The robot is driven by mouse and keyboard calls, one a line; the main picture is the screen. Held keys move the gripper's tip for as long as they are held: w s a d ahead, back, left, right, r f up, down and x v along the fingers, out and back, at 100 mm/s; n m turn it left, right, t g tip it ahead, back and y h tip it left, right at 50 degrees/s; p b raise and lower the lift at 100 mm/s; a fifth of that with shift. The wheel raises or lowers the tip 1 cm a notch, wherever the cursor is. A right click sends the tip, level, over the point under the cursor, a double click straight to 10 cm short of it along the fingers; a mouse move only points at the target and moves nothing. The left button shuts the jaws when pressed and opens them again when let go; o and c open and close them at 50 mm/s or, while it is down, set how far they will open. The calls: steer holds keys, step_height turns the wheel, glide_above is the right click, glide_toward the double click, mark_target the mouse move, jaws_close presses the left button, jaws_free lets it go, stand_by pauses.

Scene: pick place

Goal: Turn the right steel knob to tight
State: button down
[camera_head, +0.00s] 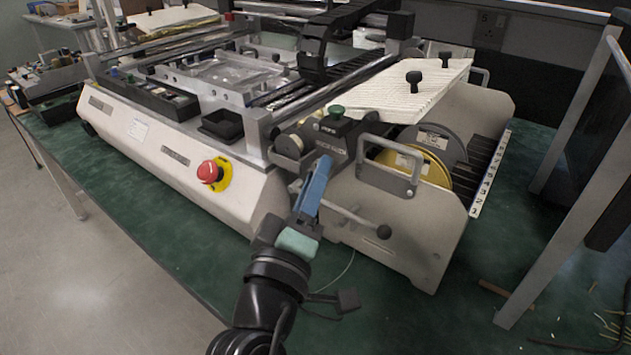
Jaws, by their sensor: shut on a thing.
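My gripper (322,168) reaches up from the lower middle of the head view. Its blue finger lies against the front of the dark block at the right end of the white machine (190,170). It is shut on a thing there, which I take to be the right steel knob. The finger hides the knob, so I cannot see how far it is turned.
A red emergency button (208,172) is on the left. Green table (390,310) is mostly bare in front.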

steer(key=c, duration=0.6)
jaws_free()
steer(key=shift+b+v, duration=0.85)
steer(key=shift+v, duration=5.7)
steer(key=shift+w, duration=0.1)
